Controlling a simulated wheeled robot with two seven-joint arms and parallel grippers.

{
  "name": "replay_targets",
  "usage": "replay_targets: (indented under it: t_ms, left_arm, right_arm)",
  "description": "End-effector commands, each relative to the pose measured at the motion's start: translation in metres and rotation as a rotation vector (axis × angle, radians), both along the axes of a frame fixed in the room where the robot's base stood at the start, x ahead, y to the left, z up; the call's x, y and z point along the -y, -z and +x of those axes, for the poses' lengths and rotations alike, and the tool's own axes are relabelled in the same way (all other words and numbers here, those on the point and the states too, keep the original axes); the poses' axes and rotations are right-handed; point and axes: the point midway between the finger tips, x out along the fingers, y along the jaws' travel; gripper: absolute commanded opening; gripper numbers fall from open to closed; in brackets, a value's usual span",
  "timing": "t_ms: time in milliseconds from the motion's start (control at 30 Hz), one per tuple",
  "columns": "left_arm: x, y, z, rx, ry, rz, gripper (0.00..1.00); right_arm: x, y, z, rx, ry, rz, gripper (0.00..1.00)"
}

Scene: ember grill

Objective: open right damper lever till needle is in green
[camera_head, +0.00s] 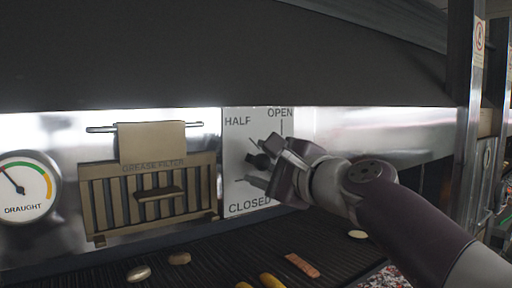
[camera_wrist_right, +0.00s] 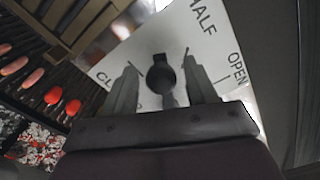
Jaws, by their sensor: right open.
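The right damper lever shows as a dark round knob (camera_head: 259,161) on a white plate (camera_head: 235,151) marked HALF, OPEN and CLOSED. My right gripper (camera_head: 262,160) is in front of the plate with its jaws open. In the right wrist view the knob (camera_wrist_right: 161,76) sits between the two spread fingers (camera_wrist_right: 160,62), with gaps visible on both sides. The lever's exact angle is hard to tell behind the gripper. The draught gauge (camera_head: 27,188) is at the left edge. Its needle points up and left, outside the green band. My left gripper is not in view.
A tan grease filter (camera_head: 180,200) with a handle is left of the plate, below a rail with a hanging cloth (camera_head: 151,140). The grill (camera_head: 215,268) below holds sausages and other food. A dark hood overhangs above. A metal post (camera_head: 468,130) stands at right.

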Motion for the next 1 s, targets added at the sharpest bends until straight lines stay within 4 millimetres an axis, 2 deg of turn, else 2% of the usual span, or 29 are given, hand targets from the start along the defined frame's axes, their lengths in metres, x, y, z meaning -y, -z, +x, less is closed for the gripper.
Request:
replay_targets:
  t_ms: [33, 200, 467, 633, 667, 767, 900, 1000]
  left_arm:
    - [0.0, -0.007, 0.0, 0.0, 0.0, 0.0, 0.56]
    - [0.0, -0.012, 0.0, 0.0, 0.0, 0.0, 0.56]
    - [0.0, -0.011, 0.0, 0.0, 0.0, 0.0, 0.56]
    - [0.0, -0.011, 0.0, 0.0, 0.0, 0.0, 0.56]
    - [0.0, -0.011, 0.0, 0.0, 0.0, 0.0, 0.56]
    - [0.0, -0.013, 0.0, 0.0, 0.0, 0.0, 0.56]
    - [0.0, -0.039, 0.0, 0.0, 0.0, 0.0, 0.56]
    - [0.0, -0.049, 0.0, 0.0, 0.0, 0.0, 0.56]
  right_arm:
    - [-0.006, -0.003, 0.007, -0.002, -0.002, -0.001, 0.57]
    - [-0.015, -0.001, 0.02, 0.001, 0.0, -0.001, 0.57]
    - [-0.016, 0.001, 0.022, 0.001, 0.0, -0.002, 0.57]
    - [-0.016, 0.001, 0.022, 0.001, 0.0, -0.002, 0.05]
    - [-0.016, 0.001, 0.022, 0.001, 0.0, -0.002, 0.0]
    - [-0.015, -0.001, 0.022, -0.002, 0.001, 0.004, 0.0]
    - [-0.008, -0.024, 0.027, -0.095, 0.004, 0.131, 0.0]
    - [-0.002, -0.03, 0.032, -0.169, 0.003, 0.233, 0.0]
